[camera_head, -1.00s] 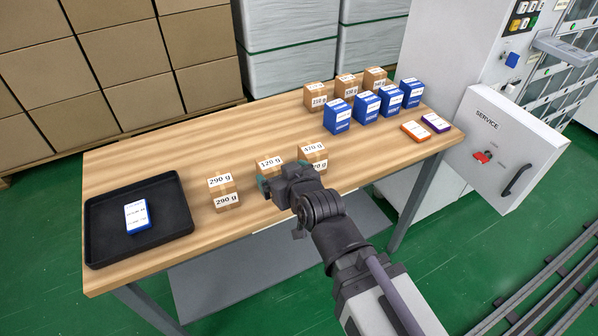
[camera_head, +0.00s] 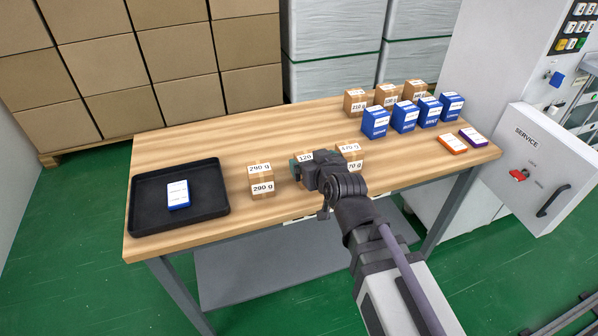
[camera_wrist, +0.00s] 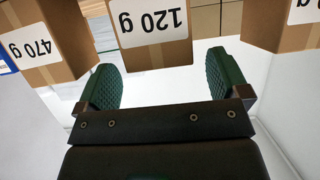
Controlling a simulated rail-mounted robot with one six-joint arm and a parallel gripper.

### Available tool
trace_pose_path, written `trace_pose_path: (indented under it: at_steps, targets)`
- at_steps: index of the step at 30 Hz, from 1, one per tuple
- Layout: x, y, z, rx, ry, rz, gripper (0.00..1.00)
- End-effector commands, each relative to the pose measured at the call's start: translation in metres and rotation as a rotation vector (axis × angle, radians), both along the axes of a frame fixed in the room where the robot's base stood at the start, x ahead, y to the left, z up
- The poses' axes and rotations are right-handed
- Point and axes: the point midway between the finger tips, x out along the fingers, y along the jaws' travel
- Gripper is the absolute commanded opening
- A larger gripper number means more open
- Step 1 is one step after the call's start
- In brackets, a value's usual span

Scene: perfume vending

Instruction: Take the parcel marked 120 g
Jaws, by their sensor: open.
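The parcel marked 120 g (camera_wrist: 150,30) is a brown carton with a white label, upside down in the wrist view. It lies just beyond and between my gripper's fingertips, which look apart from it. In the head view the 120 g parcel (camera_head: 305,156) stands in the middle of a row on the table's front side, mostly hidden behind my gripper (camera_head: 303,167). My gripper is open and empty; its two green padded fingers also show in the wrist view (camera_wrist: 168,72).
The 290 g parcel (camera_head: 261,180) stands left of it and the 470 g parcel (camera_head: 349,155) right, both close. A black tray (camera_head: 140,215) holding a blue-white box is at left. Blue boxes (camera_head: 404,116) and more cartons (camera_head: 386,94) stand at back right. The wooden table (camera_head: 215,142) is bare behind the row.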

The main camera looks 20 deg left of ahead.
Motion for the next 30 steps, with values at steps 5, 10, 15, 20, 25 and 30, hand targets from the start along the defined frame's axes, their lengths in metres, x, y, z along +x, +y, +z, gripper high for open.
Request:
trace_pose_path:
  at_steps: [5, 10, 15, 20, 25, 30]
  targets:
    - [0.025, 0.021, -0.016, -0.001, 0.000, 0.004, 0.94]
    - [0.025, 0.022, -0.014, -0.001, 0.000, 0.004, 0.94]
    - [0.025, 0.022, -0.014, -0.001, 0.000, 0.004, 0.82]
    - [0.024, 0.022, -0.014, -0.001, 0.000, 0.004, 0.67]
    - [0.024, 0.022, -0.014, 0.000, 0.000, 0.003, 0.51]
    - [0.024, 0.022, -0.014, -0.001, 0.000, 0.004, 0.38]
